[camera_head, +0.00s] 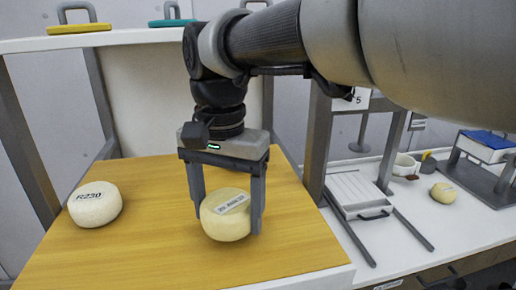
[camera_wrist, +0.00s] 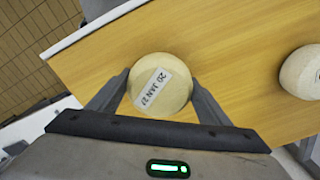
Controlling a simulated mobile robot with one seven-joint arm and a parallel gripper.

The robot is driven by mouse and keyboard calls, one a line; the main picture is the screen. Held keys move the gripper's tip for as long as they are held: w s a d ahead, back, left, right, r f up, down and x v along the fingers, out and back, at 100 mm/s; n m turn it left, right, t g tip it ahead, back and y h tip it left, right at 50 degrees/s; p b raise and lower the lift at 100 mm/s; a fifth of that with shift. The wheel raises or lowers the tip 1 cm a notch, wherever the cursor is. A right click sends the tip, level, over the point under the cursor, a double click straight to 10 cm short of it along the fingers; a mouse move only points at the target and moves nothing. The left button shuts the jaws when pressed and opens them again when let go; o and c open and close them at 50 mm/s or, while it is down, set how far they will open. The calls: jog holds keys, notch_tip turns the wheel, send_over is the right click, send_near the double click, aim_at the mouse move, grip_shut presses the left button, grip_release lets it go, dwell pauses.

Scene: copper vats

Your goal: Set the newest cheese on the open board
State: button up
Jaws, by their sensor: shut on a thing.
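My gripper (camera_head: 228,212) is shut on a pale yellow round cheese (camera_head: 226,226), one finger on each side. The cheese has a white label that seems to read "20 JAN 27" in the wrist view (camera_wrist: 160,86). It is over the right front part of a wooden board (camera_head: 150,255); I cannot tell whether it touches the board. A whiter cheese (camera_head: 95,204) marked "R230" sits on the board's left side, apart from my gripper. It also shows at the right edge of the wrist view (camera_wrist: 302,73).
A shelf above holds yellow (camera_head: 79,29) and teal (camera_head: 171,22) lidlike pieces with handles. On the right, a white counter holds a slatted tray (camera_head: 357,193) on rails, a small yellow cheese (camera_head: 443,192), a white bowl (camera_head: 404,164) and a blue-topped box (camera_head: 485,143). Grey posts flank the board.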

jog(key=shift+f+b, duration=0.45)
jog(key=shift+f, duration=0.3)
dwell(0.6)
jog(key=o, duration=1.4)
jog(key=shift+o, duration=0.2)
notch_tip(320, 180, up, 7)
jog(key=p, duration=0.6)
jog(key=shift+r+p, duration=0.1)
jog(key=shift+p, duration=0.2)
jog(key=s+d+n+t+p, duration=0.1)
jog(key=s+d+t+p, duration=0.1)
jog(key=d, duration=0.8)
jog(key=s+d+n+t+p, duration=0.2)
jog(key=s+d+t, duration=0.1)
jog(key=d, duration=0.7)
jog(key=shift+s+d+f+n+t, duration=0.15)
jog(key=shift+s+f+n+t, duration=0.15)
jog(key=shift+s, duration=0.2)
